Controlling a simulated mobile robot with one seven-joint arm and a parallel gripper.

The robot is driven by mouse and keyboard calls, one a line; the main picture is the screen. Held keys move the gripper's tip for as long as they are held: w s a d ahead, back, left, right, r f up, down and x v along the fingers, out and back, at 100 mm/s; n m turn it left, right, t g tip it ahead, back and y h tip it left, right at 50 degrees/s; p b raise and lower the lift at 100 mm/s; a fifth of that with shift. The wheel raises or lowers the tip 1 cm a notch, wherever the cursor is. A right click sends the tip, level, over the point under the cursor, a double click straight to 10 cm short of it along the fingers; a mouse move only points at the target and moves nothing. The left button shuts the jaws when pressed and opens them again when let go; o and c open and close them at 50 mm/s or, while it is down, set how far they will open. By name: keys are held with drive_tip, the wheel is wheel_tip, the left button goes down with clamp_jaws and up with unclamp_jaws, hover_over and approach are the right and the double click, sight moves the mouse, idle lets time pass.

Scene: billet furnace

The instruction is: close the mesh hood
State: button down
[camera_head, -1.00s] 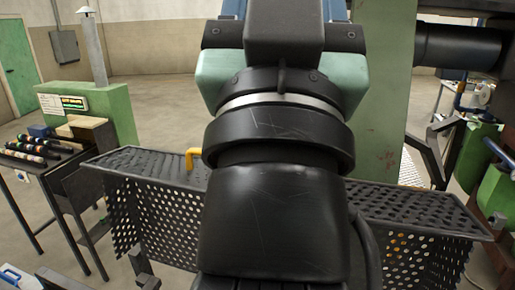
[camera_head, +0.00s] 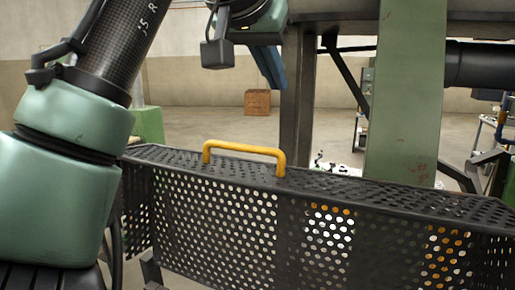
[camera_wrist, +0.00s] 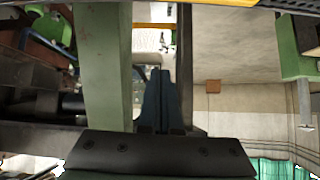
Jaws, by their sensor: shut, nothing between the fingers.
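The mesh hood (camera_head: 215,215) is a black perforated metal cover with a top face and a front panel, spanning the middle of the head view. Its yellow handle (camera_head: 245,149) stands on the top face. I cannot tell how far the hood is open. My gripper (camera_head: 277,82) has blue fingers and hangs above and beyond the handle, apart from it. In the wrist view my gripper (camera_wrist: 157,74) is shut and empty. A strip of the handle (camera_wrist: 230,2) shows at the top edge of that view.
A green post (camera_head: 408,95) rises just behind the hood, right of my gripper. A dark steel post (camera_head: 297,95) stands nearer the gripper. A wooden crate (camera_head: 257,102) lies on the open floor farther back. Orange shows through the mesh at right.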

drive_tip(key=s+a+g, duration=0.1)
drive_tip(key=s+a, duration=0.1)
drive_tip(key=a, duration=0.1)
drive_tip(key=p, duration=0.4)
hover_over(264, 170)
drive_tip(key=w, duration=0.2)
drive_tip(key=shift+n+y, duration=0.4)
drive_tip(key=f, duration=0.5)
drive_tip(key=d+f, duration=0.1)
drive_tip(key=f, duration=0.1)
drive_tip(key=shift+w+f, duration=0.1)
drive_tip(key=shift+f, duration=0.2)
drive_tip(key=shift+s+a+f+p, duration=0.15)
drive_tip(key=shift+s+a+f, duration=0.1)
drive_tip(key=shift+s, duration=0.35)
drive_tip(key=shift+s+a+f+p, duration=0.15)
drive_tip(key=shift+s+a+f, duration=0.1)
drive_tip(key=shift+s, duration=0.3)
drive_tip(key=shift+s+a+f, duration=0.15)
drive_tip(key=shift+s+a, duration=0.05)
drive_tip(key=shift+s, duration=0.3)
drive_tip(key=shift+s+f, duration=0.1)
drive_tip(key=shift+f, duration=0.1)
